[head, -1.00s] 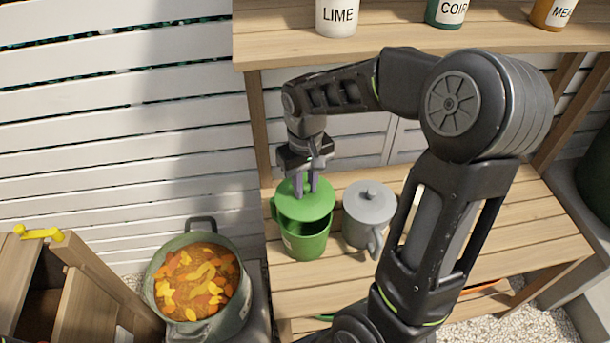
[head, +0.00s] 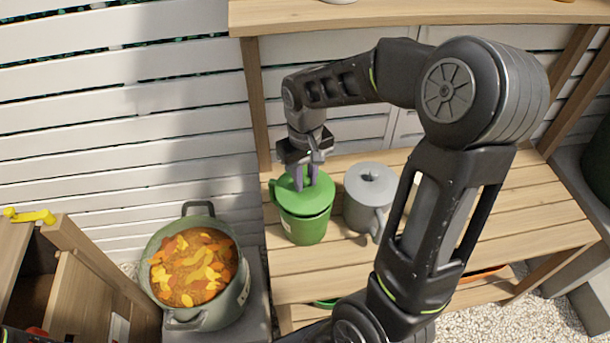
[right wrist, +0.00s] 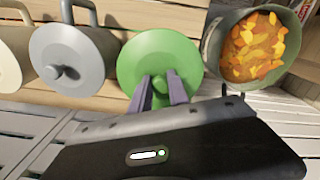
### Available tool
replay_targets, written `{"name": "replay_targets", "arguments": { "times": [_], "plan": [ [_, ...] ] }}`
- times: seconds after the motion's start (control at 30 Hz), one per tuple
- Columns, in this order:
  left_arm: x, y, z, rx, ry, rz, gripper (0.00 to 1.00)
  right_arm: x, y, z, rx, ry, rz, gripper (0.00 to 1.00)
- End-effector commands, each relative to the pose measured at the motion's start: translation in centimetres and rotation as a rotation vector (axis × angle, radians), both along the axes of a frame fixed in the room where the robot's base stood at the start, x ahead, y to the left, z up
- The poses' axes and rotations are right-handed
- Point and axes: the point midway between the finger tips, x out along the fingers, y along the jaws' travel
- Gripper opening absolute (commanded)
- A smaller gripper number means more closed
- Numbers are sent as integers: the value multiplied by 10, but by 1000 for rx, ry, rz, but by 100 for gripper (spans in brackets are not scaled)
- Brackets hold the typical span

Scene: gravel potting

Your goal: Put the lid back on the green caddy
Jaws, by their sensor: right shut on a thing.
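The green caddy (head: 306,229) stands upright on the wooden bench, with its handle at its left side. The green lid (head: 318,199) lies over the caddy's mouth and covers it in the head view; I cannot tell whether it is fully seated. My right gripper (head: 305,182) comes down from above and is shut on the lid's knob. In the right wrist view the two fingers stand either side of the knob (right wrist: 161,84) on the green lid (right wrist: 150,50). My left gripper does not show.
A grey lidded caddy (head: 368,205) stands just right of the green one. A pot of orange and yellow leaves (head: 180,319) stands at the lower left. A shelf (head: 400,15) runs above the bench (head: 530,235). A yellow-handled thing (head: 30,216) is at far left.

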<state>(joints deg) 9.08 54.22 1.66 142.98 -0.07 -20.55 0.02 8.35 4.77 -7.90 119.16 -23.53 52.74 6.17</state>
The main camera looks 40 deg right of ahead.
Motion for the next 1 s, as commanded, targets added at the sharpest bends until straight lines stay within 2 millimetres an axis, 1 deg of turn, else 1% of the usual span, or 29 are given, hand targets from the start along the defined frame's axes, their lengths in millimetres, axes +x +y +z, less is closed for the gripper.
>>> {"name": "replay_targets", "arguments": {
  "times": [0.03,0.23,1.0],
  "plan": [
    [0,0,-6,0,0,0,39,0,0,-8,0,1,0,0],
    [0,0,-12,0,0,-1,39,0,0,-16,0,0,0,0],
    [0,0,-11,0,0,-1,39,-1,0,-16,0,0,0,0]
  ]
}}
